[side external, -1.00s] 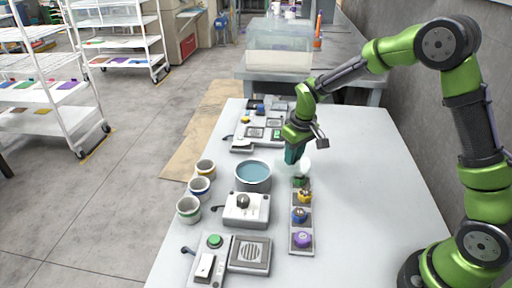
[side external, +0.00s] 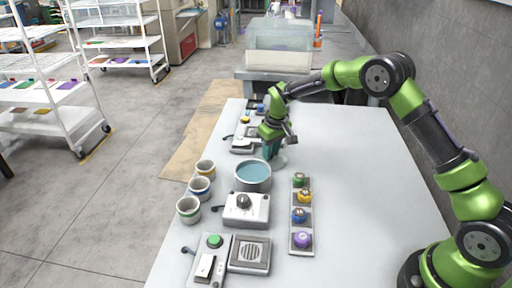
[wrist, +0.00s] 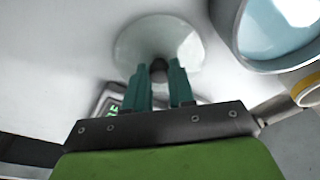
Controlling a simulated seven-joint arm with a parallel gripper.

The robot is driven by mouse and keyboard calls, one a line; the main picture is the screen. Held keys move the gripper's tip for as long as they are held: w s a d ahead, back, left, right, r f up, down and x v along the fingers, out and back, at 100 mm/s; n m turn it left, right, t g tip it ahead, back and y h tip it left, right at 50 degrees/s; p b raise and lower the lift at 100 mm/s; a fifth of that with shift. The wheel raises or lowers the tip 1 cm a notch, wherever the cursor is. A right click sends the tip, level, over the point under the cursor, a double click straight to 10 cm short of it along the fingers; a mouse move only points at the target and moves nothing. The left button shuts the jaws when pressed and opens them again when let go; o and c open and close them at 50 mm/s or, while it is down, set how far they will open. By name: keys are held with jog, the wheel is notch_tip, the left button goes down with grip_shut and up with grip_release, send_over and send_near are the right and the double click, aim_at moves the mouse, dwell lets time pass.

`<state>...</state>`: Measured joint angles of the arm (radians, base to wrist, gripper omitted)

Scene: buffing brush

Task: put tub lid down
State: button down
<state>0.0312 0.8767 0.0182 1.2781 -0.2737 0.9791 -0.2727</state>
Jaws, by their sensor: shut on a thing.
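The tub lid (wrist: 135,42) is a pale, see-through round disc with a dark knob in the middle. My gripper (wrist: 158,78) is shut on that knob in the wrist view. In the side external view my gripper (side external: 271,156) points down just behind and right of the tub. The lid (side external: 279,160) shows there only faintly under the fingers. I cannot tell how far it is above the table. The grey tub (side external: 253,181) is uncovered and holds blue liquid. Its rim also shows at the upper right of the wrist view (wrist: 228,25).
A tray (side external: 301,228) with several coloured knobs lies to the right of the tub. Switch boxes (side external: 242,144) lie behind. The table's right side is clear.

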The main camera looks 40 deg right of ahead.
jog(key=c, duration=1)
grip_release()
jog(key=shift+f, duration=0.1)
jog(key=shift+o, duration=0.2)
